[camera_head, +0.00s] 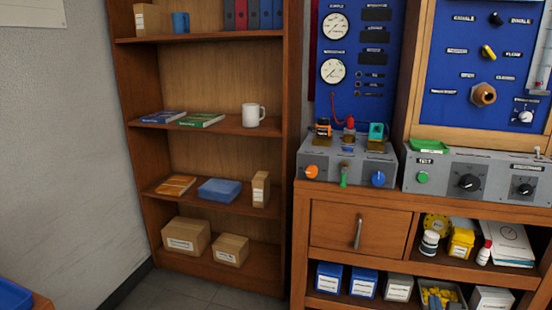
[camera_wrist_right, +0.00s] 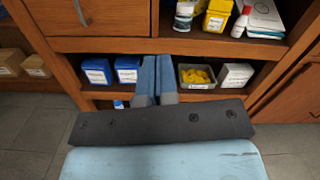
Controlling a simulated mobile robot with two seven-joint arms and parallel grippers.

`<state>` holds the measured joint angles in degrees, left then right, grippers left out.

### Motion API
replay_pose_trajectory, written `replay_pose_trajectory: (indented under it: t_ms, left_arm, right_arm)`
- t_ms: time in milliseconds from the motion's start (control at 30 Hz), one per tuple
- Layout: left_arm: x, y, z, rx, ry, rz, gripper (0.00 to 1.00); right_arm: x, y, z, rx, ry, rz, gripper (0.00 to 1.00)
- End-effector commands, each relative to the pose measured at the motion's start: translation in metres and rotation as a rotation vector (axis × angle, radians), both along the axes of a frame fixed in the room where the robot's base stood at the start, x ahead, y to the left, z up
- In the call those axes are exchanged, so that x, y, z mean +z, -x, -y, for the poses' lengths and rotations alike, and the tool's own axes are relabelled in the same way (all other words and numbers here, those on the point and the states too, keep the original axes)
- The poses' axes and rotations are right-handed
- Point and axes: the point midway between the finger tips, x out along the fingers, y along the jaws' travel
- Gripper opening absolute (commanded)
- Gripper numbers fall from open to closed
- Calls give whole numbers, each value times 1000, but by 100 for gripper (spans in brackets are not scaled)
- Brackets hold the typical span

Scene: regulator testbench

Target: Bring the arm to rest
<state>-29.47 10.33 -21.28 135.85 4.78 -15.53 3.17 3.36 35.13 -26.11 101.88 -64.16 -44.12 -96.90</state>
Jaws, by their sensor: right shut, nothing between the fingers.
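My right gripper (camera_wrist_right: 157,62) shows in the right wrist view, with two blue fingers side by side and pressed together. It is shut and empty. Its fingertips point toward the front of the wooden bench (camera_wrist_right: 205,46), in front of the lower shelf. They overlap the view of the blue boxes and the bin there, and I cannot tell how far apart they are. I cannot make out the gripper clearly in the head view. My left gripper is in neither view.
The bench (camera_head: 300,240) carries a grey control box (camera_head: 345,172) and blue gauge panel (camera_head: 352,95). Its lower shelf holds blue boxes (camera_head: 328,277) and a bin of yellow parts (camera_wrist_right: 197,76). A bookcase (camera_head: 130,150) stands left. Grey floor (camera_wrist_right: 40,120) is clear.

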Motion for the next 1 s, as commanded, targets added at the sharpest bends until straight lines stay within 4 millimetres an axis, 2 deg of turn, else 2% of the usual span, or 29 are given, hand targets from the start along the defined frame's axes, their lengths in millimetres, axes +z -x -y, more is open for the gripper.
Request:
replay_pose_trajectory:
  t_ms: [33,267,433,600,800,933,967,1000]
  left_arm:
    - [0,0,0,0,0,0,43]
    - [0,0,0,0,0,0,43]
    - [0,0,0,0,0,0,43]
    - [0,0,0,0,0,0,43]
    - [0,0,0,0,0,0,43]
    - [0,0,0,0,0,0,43]
    - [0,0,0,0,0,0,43]
    - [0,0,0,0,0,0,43]
  right_arm:
    - [-13,14,-17,41,-140,-21,0]
    - [-37,65,-62,157,-802,-92,0]
    - [-42,123,-111,182,-1480,-189,0]
    - [-25,183,-156,104,-2172,-308,0]
    - [5,232,-187,-69,-2766,-428,0]
    - [28,259,-201,-223,-3090,-506,0]
    - [32,262,-205,238,3036,495,0]
    - [34,257,-209,220,3027,467,0]
